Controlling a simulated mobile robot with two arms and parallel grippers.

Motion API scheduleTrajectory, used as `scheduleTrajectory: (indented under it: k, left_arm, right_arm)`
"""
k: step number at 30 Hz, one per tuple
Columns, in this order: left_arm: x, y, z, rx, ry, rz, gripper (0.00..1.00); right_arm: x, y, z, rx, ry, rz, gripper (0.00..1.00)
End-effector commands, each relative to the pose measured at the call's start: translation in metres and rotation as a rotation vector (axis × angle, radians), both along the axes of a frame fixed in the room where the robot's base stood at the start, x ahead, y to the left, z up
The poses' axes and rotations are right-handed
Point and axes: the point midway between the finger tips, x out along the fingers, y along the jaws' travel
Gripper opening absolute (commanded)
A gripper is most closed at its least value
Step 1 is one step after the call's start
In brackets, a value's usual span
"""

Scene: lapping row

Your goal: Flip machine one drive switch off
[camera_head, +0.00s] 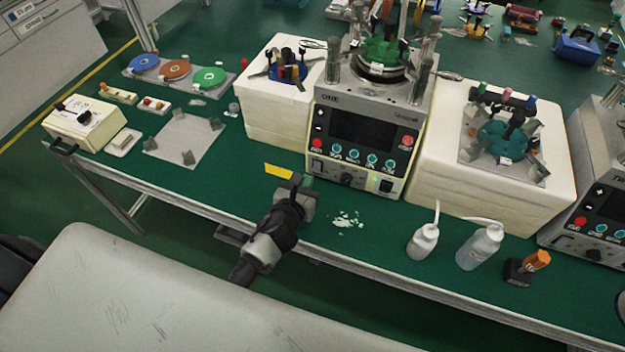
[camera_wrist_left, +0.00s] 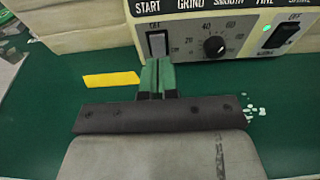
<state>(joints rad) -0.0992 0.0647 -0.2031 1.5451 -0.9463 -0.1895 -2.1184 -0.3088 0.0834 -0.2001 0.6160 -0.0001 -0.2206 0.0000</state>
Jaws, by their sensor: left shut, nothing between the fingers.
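Machine one (camera_head: 365,130) stands at the middle of the bench, with "ONE" on its front. Its lower panel shows a grey switch (camera_wrist_left: 157,43) at the left, a round black knob (camera_wrist_left: 214,46) with a scale, and a black rocker switch (camera_wrist_left: 284,35) at the right under the word "OFF". The rocker also shows in the head view (camera_head: 386,186), with a small green light beside it. I cannot read which switch is the drive one. My left gripper (camera_head: 307,182) is shut and empty. In the left wrist view its green fingertips (camera_wrist_left: 157,77) are just below the left switch; contact is unclear.
A yellow strip (camera_head: 279,171) lies left of my left gripper and pale flakes (camera_head: 346,219) lie to its right. Two bottles (camera_head: 424,239) (camera_head: 481,245) and an orange-black object (camera_head: 527,267) stand farther right. Cream blocks (camera_head: 270,120) (camera_head: 470,188) flank the machine.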

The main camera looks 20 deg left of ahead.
Motion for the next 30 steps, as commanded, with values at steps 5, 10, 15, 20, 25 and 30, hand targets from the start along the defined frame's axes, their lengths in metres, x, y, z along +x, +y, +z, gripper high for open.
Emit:
scheduleTrajectory:
  k: [5,10,15,20,25,30]
  left_arm:
    - [-0.026,0.002,0.012,0.002,0.000,0.000,0.00]
    - [-0.053,0.002,0.023,0.002,0.001,-0.001,0.00]
    - [-0.072,0.003,0.032,0.000,0.000,0.000,0.00]
    - [-0.078,0.003,0.035,0.001,0.000,0.000,0.00]
    - [-0.079,0.003,0.036,0.000,0.000,0.000,0.00]
    - [-0.079,0.003,0.036,0.000,0.000,0.000,0.00]
  right_arm:
    - [-0.007,-0.006,0.003,-0.008,0.011,0.002,0.43]
    - [0.016,0.000,0.005,0.000,-0.024,0.000,0.43]
    - [0.023,0.008,0.005,0.012,-0.034,-0.003,0.43]
    - [0.011,0.009,0.004,0.011,-0.018,-0.003,0.43]
    - [0.003,0.008,0.004,0.011,-0.006,-0.003,0.43]
    - [0.004,0.005,0.004,0.007,-0.006,-0.002,0.43]
